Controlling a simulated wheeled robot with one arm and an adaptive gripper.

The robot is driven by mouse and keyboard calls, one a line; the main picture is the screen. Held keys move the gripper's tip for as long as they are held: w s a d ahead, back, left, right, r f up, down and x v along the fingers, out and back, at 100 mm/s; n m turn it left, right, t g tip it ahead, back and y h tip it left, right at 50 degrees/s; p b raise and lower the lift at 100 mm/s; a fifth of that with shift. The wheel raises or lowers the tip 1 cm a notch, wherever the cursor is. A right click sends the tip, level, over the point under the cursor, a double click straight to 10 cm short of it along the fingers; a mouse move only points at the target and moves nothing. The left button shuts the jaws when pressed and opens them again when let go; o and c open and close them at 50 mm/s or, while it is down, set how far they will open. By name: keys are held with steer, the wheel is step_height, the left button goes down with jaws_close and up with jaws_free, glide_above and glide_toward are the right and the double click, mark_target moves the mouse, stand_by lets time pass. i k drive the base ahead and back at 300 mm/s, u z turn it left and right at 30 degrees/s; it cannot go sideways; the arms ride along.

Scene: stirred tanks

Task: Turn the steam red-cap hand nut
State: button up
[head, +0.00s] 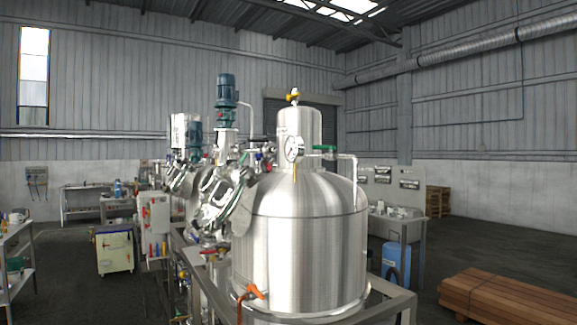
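A large shiny steel tank (300,240) stands upright in the middle of the head view, with a pressure gauge (293,149) on its neck. Small red parts show among the pipework (262,158) left of the neck, and a red handle (209,251) shows lower at the tank's left side. They are too small to tell which, if any, is the steam red-cap hand nut. My gripper does not show in this view.
A metal frame (392,306) surrounds the tank's base. More vessels with a blue motor (226,90) stand behind at left. A wood stack (515,298) lies at front right, and a bench (405,222) stands behind it. Open floor (75,275) shows at left.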

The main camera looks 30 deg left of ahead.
mark_target(266, 168)
steer(key=u, duration=0.35)
steer(key=i, duration=1.4)
steer(key=u, duration=1.7)
steer(key=i, duration=0.95)
steer(key=u, duration=0.85)
